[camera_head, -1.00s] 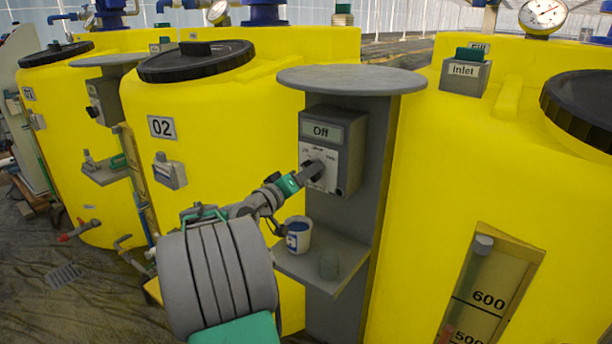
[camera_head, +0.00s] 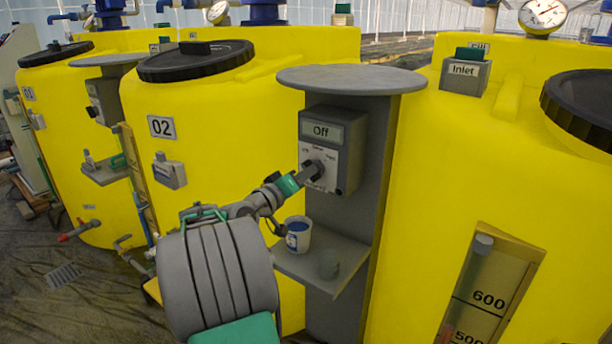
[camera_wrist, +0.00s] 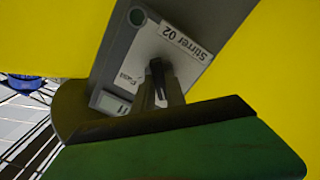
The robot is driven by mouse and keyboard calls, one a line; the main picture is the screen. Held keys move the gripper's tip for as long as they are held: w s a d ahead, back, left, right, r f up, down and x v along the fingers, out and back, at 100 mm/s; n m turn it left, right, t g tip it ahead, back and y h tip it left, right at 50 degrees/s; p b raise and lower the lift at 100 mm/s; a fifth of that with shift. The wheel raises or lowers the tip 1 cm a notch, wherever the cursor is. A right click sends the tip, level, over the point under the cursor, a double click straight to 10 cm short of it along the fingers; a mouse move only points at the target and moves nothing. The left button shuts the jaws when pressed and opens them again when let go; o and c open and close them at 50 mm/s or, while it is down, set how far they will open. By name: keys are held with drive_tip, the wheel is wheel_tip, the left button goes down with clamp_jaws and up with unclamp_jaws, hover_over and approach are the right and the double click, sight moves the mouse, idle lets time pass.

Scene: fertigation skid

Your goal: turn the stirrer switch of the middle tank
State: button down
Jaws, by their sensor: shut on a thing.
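The grey stirrer switch box (camera_head: 350,155) stands on the grey post between the tank labelled 02 (camera_head: 225,125) and the tank to its right. My gripper (camera_head: 309,171) reaches the box from the lower left and is shut on the knob. In the head view the fingers mostly hide the knob. A green and black part of my gripper fills the lower wrist view.
A round grey cover (camera_head: 350,79) overhangs the box. An Inlet box (camera_head: 465,77) sits on the right tank.

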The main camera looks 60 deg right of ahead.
drive_tip(key=shift+f+b, duration=0.2)
drive_tip(key=shift+b, duration=0.35)
drive_tip(key=m+b, duration=0.8)
drive_tip(key=b, duration=0.4)
drive_tip(key=shift+m, duration=0.3)
drive_tip(key=shift+r, duration=0.15)
drive_tip(key=c, duration=1.4)
unclamp_jaws()
drive_tip(key=shift+o, duration=0.2)
